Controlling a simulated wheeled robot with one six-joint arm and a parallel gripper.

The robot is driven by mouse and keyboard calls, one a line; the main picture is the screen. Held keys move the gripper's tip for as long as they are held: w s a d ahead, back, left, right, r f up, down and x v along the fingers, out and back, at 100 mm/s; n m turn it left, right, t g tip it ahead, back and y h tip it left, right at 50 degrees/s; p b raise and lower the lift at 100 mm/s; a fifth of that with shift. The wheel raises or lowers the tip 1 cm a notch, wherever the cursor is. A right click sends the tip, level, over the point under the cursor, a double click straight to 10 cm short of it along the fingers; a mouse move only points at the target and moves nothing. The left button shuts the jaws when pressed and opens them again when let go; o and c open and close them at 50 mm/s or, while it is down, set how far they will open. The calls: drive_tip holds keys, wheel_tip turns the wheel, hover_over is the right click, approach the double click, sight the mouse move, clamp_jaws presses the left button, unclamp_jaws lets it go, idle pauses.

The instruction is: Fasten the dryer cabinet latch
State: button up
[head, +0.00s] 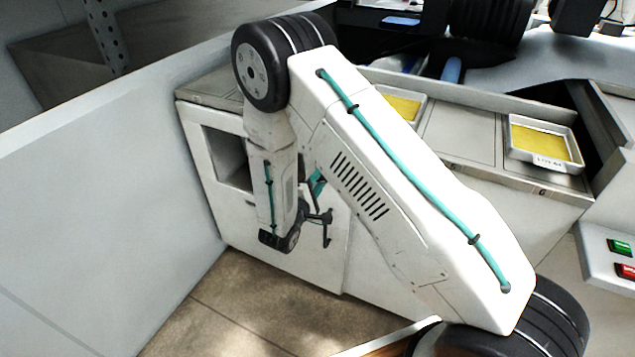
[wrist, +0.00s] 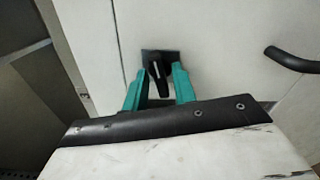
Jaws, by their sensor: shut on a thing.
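The latch (wrist: 156,74) is a black turn knob with a white line, on a dark square plate (wrist: 173,57) on the white cabinet front (wrist: 215,25). The white line points nearly straight up in the wrist view. My gripper (wrist: 158,80) has its teal fingers on either side of the knob, shut on it. In the head view the cabinet (head: 280,255) stands behind my arm, my gripper's teal finger (head: 317,185) shows in part, and the latch cannot be made out.
A black bar handle (wrist: 292,61) sits right of the latch. The cabinet has an open recess (head: 228,157) at left. Trays with yellow contents (head: 543,145) stand on the top. A grey wall (head: 110,190) runs along the left. A button box (head: 622,255) is at right.

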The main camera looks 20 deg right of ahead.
drive_tip(key=shift+n, duration=7.4)
drive_tip(key=o, duration=0.7)
drive_tip(key=shift+c, duration=0.2)
drive_tip(key=v, duration=0.7)
drive_tip(key=shift+s+a, duration=0.3)
drive_tip(key=shift+a, duration=0.05)
